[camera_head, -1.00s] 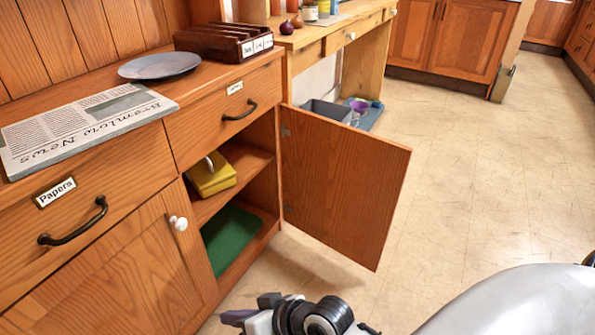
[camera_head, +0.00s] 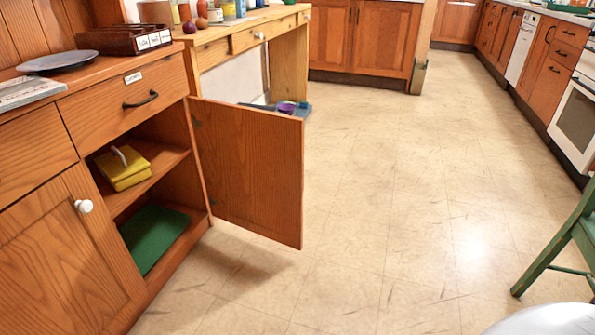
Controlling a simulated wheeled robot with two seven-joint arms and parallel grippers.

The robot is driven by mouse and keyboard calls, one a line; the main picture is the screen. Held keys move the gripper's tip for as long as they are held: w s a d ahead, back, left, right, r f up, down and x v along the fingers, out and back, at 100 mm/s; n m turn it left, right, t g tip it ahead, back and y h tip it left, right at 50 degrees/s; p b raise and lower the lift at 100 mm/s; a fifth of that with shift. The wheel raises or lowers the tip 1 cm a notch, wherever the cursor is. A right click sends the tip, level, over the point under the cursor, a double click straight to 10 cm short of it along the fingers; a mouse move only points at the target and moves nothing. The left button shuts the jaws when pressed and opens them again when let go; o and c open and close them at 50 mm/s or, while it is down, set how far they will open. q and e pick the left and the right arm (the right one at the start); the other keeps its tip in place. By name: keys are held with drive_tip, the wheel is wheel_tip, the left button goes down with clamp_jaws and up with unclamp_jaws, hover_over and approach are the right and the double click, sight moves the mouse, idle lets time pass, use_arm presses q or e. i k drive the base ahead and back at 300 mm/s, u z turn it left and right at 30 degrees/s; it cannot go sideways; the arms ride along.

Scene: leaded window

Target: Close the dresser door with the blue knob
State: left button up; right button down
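The dresser (camera_head: 20,145) stands at the left. Its right-hand door (camera_head: 255,172) is wide open, hinged on the compartment's right side and swung out over the floor. No blue knob shows on the face of the door turned to me; its other face is hidden. The left door (camera_head: 60,255) is shut and has a white knob (camera_head: 84,206). Inside the open compartment, a yellow item (camera_head: 124,168) lies on the shelf and a green item (camera_head: 154,236) lies at the bottom. Neither of my grippers is in view.
The tiled floor (camera_head: 400,200) in front of the open door is clear.

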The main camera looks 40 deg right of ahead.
sight(252, 160)
drive_tip(key=z, duration=1.9)
drive_tip(key=i, duration=3.65)
drive_tip(key=u, duration=5.5)
drive_tip(key=k, duration=0.65)
drive_tip(key=z, duration=0.25)
